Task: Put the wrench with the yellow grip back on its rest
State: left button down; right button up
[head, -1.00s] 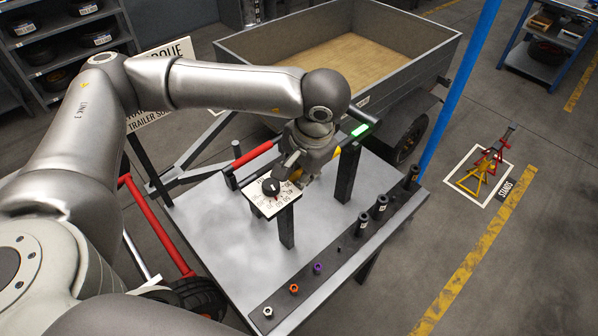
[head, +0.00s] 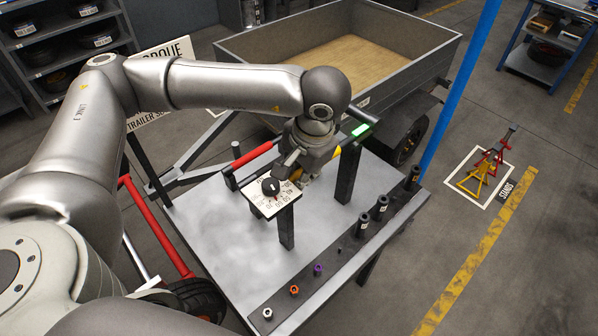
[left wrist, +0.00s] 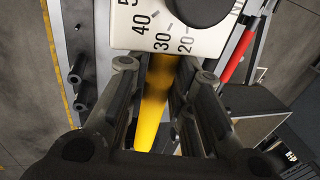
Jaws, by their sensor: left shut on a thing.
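My left gripper (head: 312,172) is shut on the wrench with the yellow grip. Its yellow grip (left wrist: 155,100) runs between the two fingers in the left wrist view. In the head view only a small yellow patch (head: 337,151) shows beside the gripper, with a green-lit dark part (head: 361,130) beyond it. The gripper hides most of the wrench. A dark post (head: 347,175) stands close to it; I cannot tell whether the wrench touches it. My right gripper is not in view.
A numbered dial plate (head: 262,205) on a post stands close left of the gripper. A red-gripped wrench (head: 252,154) lies behind it. Several sockets stand along the front rail (head: 345,256) of the grey table (head: 215,225). The trailer (head: 290,80) is behind. The table's left part is clear.

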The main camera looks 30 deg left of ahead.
pick_arm(q)
jog(key=shift+w+r+b, duration=0.1)
jog(key=shift+b, duration=0.7)
dwell(0.9)
jog(key=shift+d+b+x, duration=0.25)
jog(key=shift+b+x, duration=0.95)
jog(key=c, duration=1.3)
grip_release()
jog(key=shift+s, duration=0.2)
jog(key=shift+o, duration=0.5)
